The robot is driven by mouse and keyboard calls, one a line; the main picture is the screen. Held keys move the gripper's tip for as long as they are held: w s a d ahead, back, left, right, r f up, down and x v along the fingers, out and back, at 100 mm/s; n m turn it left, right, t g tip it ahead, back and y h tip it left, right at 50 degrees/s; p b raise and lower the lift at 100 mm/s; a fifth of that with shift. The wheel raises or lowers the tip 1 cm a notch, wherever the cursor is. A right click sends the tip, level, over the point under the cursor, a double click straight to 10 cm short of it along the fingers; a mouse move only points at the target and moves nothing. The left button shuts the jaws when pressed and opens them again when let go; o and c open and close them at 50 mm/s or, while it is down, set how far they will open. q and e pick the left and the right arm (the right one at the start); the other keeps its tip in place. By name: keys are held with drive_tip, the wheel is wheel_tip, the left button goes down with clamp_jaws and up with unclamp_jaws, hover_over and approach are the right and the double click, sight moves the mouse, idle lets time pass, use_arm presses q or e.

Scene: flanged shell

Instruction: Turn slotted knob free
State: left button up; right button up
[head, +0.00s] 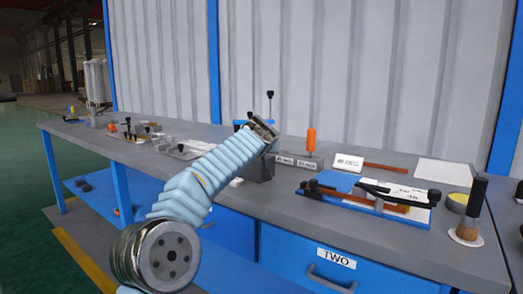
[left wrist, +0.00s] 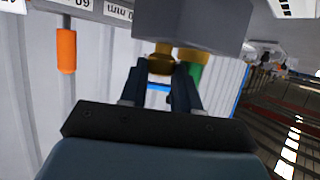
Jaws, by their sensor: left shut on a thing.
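My left gripper (left wrist: 160,75) has its dark fingers closed around a brass-coloured knob (left wrist: 160,63) under a grey block (left wrist: 190,22) in the left wrist view. A second brass piece and a green cylinder (left wrist: 193,70) show just behind the fingers. No slot on the knob can be made out. In the head view my left gripper (head: 263,130) is at the top of the grey block (head: 262,170) on the bench, and my blue arm hides part of the block. The knob is hidden there. My right gripper is not in view.
The grey bench (head: 330,205) carries an orange-handled tool (head: 311,140), which also shows in the left wrist view (left wrist: 66,50). A blue board (head: 335,182) with black clamps lies to the right, near a dark cylinder (head: 470,205). Small parts (head: 145,132) crowd the left side.

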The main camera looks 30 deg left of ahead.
use_arm(q)
drive_tip(key=shift+w+d+n+g+y, duration=0.15)
drive_tip(key=shift+d+n+g+y, duration=0.2)
drive_tip(key=shift+n+y, duration=0.35)
drive_tip(key=shift+w+r+n+g+y+p, duration=0.15)
drive_tip(key=shift+n+g+y+p, duration=0.15)
drive_tip(key=shift+n+g+y, duration=0.45)
drive_tip(key=n+g+y+p, duration=0.2)
drive_tip(key=shift+w+d+r+n+p, duration=0.1)
drive_tip(key=shift+w+d+n+p, duration=0.05)
drive_tip(key=shift+n+p, duration=0.2)
drive_tip(key=shift+n+g+y+p, duration=0.35)
drive_tip(key=shift+n+g+p, duration=0.25)
drive_tip(key=shift+g+p, duration=0.1)
drive_tip(key=shift+f, duration=0.2)
drive_tip(key=o, duration=0.8)
drive_tip(key=shift+c, duration=0.2)
